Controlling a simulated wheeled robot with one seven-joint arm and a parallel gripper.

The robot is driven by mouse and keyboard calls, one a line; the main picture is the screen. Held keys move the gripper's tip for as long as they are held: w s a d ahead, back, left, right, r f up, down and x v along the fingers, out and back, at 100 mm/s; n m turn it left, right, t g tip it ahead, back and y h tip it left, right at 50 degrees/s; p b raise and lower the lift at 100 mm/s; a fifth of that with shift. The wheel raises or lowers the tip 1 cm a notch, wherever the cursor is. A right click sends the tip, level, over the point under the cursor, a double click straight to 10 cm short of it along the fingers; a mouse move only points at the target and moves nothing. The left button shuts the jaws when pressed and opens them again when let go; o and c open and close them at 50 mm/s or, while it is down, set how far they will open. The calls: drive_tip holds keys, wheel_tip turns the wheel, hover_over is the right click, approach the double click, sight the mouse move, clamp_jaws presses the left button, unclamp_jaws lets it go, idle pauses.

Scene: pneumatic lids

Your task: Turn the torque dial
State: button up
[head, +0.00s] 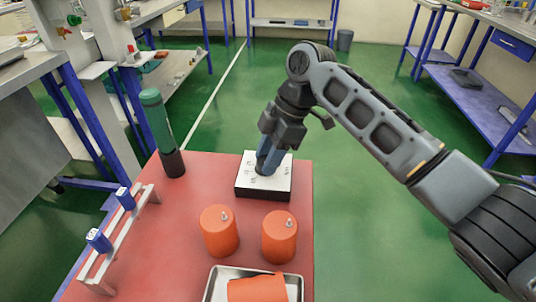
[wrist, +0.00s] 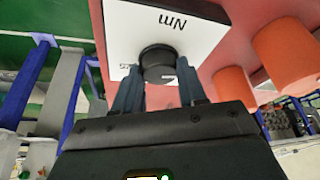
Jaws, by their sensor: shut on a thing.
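The torque dial is a short dark round knob (wrist: 158,62) on the white top of a black-sided box (head: 264,188), which shows "Nm" lettering in the wrist view (wrist: 135,30). The box sits at the far right part of the red table. My gripper (head: 266,168) reaches down onto the box top from above. In the wrist view its two blue-grey fingers (wrist: 160,80) are shut on the dial, one on each side. In the head view the fingers mostly hide the dial.
Two orange cylinders (head: 220,231) (head: 279,237) with small metal tips stand just in front of the box. A metal tray (head: 212,287) holds another orange piece (head: 262,288) at the front. A green and black cylinder (head: 160,130) stands at the back left, near a rack (head: 132,232) with blue parts.

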drive_tip(key=shift+p, duration=0.3)
drive_tip(key=m+p, duration=0.1)
drive_tip(key=m+t+p, duration=0.1)
drive_tip(key=m+p, duration=0.1)
drive_tip(key=shift+s+r+y+p, duration=0.2)
drive_tip(key=shift+r+y+p, duration=0.05)
drive_tip(key=shift+y+p, duration=0.1)
drive_tip(key=m+t+p, duration=0.2)
drive_tip(key=m+p, duration=0.2)
drive_tip(key=shift+f+m, duration=0.15)
drive_tip(key=shift+m, duration=0.15)
drive_tip(key=o, duration=1.1)
drive_tip(key=shift+f, duration=0.1)
drive_tip(key=shift+c, duration=0.2)
drive_tip(key=v, duration=0.7)
drive_tip(key=shift+r, duration=0.45)
